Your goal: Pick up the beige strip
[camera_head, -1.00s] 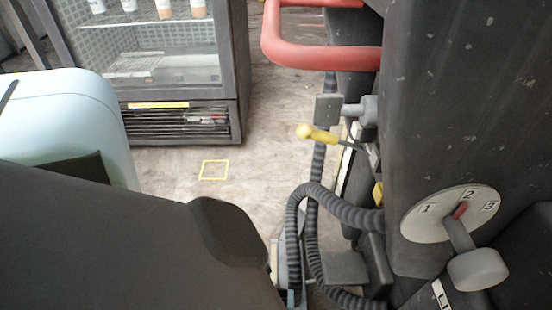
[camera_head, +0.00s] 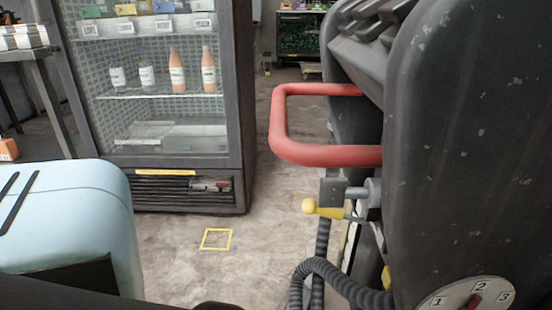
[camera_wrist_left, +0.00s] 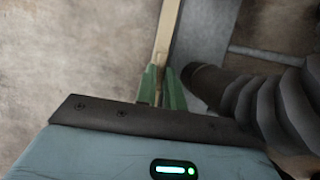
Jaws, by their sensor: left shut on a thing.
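In the left wrist view, a narrow beige strip (camera_wrist_left: 168,28) runs from the top edge down between the green fingers of my left gripper (camera_wrist_left: 161,78). The gripper is shut on the strip near its lower visible end. The strip's far end is outside the picture. A black corrugated hose (camera_wrist_left: 245,95) lies just right of the fingers; whether they touch, I cannot tell. In the head view the strip and the left gripper are out of sight. My right gripper is in neither view.
A dark machine (camera_head: 450,130) with a red handle (camera_head: 278,125), a yellow-knobbed lever (camera_head: 310,206) and a numbered dial (camera_head: 465,298) fills the right. A glass-door fridge (camera_head: 245,120) holding bottles stands left. Between them is open floor with a yellow square outline (camera_head: 203,240).

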